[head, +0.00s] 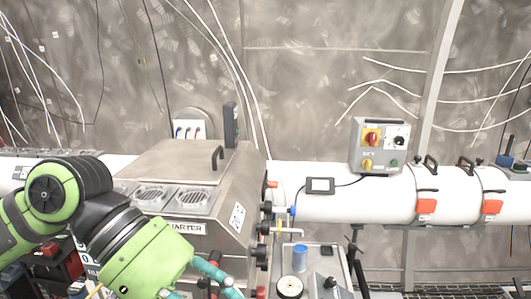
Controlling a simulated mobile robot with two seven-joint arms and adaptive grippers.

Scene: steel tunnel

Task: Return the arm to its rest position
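My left arm (100,215), green and black, comes in from the left and bends down toward the lower edge. Its last visible link (145,262) is in front of the lower left part of a steel cabinet (195,175). My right arm and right gripper are not in view.
A white horizontal pipe (340,205) runs behind the cabinet and carries a grey control box (379,146) and orange latches (425,206). A small table (326,255) holds a blue cylinder (300,258).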

